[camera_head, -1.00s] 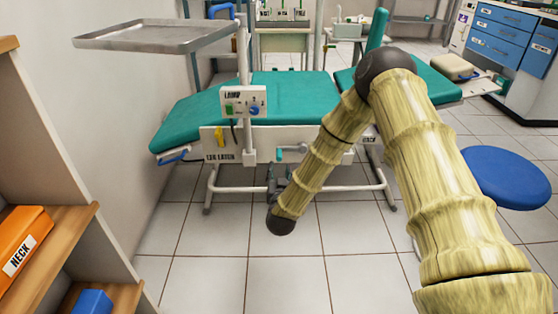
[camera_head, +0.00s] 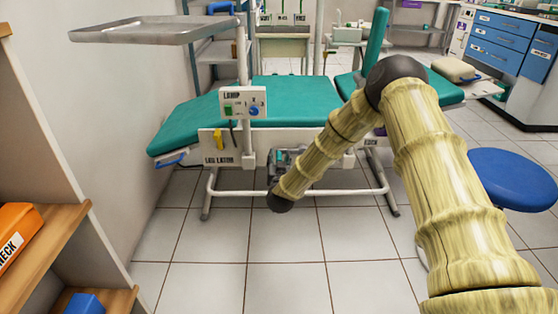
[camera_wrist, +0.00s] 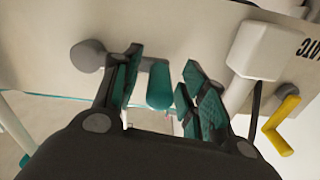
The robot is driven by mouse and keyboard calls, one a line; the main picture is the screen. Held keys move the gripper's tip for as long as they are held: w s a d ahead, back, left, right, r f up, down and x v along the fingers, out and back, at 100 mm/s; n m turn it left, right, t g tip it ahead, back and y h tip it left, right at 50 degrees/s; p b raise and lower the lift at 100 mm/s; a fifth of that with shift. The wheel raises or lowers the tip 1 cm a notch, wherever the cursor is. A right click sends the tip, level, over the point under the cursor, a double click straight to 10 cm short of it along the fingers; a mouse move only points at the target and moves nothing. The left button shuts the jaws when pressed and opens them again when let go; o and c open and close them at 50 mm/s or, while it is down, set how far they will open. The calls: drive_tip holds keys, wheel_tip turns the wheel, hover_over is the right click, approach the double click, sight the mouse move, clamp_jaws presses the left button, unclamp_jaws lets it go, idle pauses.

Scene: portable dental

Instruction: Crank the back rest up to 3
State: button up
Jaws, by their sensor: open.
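The crank shows in the wrist view as a teal handle (camera_wrist: 160,88) on a grey arm and round hub (camera_wrist: 88,56), against the pale side panel. My gripper (camera_wrist: 166,70) is open, with its teal-padded fingers on either side of the handle; whether they touch it I cannot tell. In the head view my gripper (camera_head: 287,160) is at the panel under the teal chair and largely covers the crank. The teal chair (camera_head: 290,90) has a raised section (camera_head: 377,38) at the right. A label by my forearm is partly hidden. No readable number scale shows.
A yellow lever (camera_head: 219,140) sits on the panel's left part, above a lettered label. A pole with a lamp switch box (camera_head: 243,103) and metal tray (camera_head: 150,31) stands in front. A blue stool (camera_head: 512,178) is at right, wooden shelves (camera_head: 50,240) at left. The floor in front is clear.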

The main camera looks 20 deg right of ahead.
drive_tip(key=shift+c, duration=0.2)
clamp_jaws()
drive_tip(key=shift+f+n+p, duration=0.1)
drive_tip(key=shift+n+p, duration=0.2)
drive_tip(key=shift+p, duration=0.1)
